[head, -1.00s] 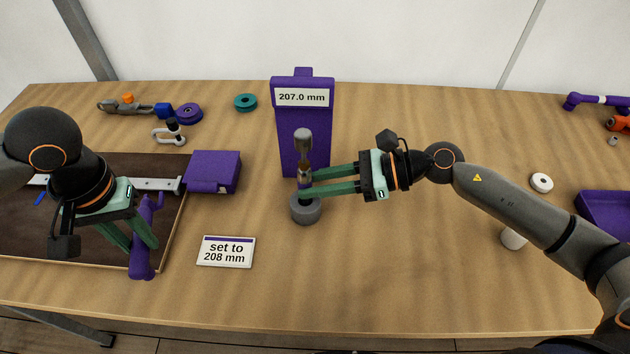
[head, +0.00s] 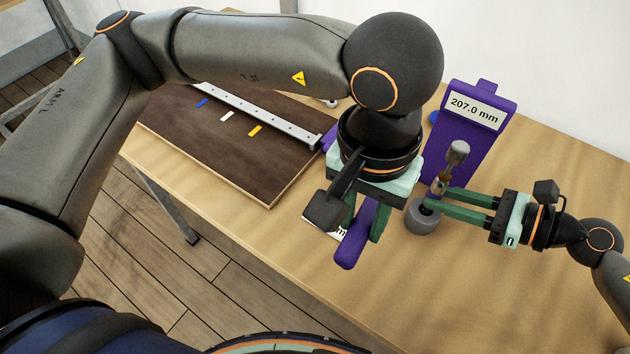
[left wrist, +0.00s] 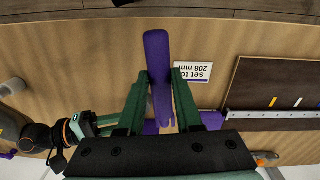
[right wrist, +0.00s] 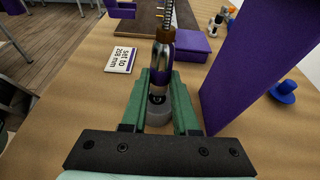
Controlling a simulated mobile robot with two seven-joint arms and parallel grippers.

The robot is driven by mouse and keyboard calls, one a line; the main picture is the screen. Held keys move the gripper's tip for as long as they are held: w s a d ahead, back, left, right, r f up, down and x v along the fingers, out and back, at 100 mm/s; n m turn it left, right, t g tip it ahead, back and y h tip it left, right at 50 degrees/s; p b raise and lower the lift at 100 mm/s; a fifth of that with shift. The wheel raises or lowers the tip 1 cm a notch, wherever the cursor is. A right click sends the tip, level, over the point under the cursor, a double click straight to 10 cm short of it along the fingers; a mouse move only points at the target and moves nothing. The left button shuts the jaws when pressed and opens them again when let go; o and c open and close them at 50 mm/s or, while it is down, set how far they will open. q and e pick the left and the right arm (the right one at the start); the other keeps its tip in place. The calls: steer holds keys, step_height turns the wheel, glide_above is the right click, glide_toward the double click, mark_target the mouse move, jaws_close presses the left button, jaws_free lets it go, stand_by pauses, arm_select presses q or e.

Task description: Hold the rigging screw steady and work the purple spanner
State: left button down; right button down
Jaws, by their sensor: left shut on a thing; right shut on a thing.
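The rigging screw (head: 456,155) stands upright in a grey round base (head: 422,220), in front of a purple stand (head: 462,140) reading 207.0 mm. My right gripper (head: 428,205) is shut on the screw's lower part from the right; the right wrist view shows its fingers either side of the screw (right wrist: 163,66). My left gripper (head: 363,222) is shut on the purple spanner (head: 352,246), just left of the screw and apart from it in the head view.
A card (right wrist: 121,60) reading "set to 208 mm" lies on the table, mostly hidden behind my left gripper in the head view. A dark board (head: 215,150) with a metal rail is at the left. A purple block (right wrist: 190,46) stands near it.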

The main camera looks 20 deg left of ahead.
arm_select(q)
steer(key=s+d+r+m, duration=0.1)
steer(key=s+d+r, duration=0.1)
steer(key=s+d, duration=0.2)
steer(key=shift+s+d+r, duration=0.25)
steer(key=shift+s+r, duration=0.05)
steer(key=shift+s, duration=0.95)
steer(key=shift+w+d, duration=0.2)
steer(key=shift+w, duration=0.6)
steer(key=shift+w+d, duration=0.25)
steer(key=shift+w, duration=0.6)
steer(key=shift+w+d, duration=0.2)
steer(key=shift+w, duration=0.6)
steer(key=shift+w, duration=0.1)
steer(key=shift+w+d, duration=0.25)
steer(key=shift+w, duration=0.5)
steer(key=shift+w+d, duration=0.2)
steer(key=shift+w, duration=0.55)
steer(key=shift+w+d, duration=0.25)
steer(key=shift+w, duration=0.5)
steer(key=shift+w, duration=0.3)
steer(key=shift+f, duration=0.15)
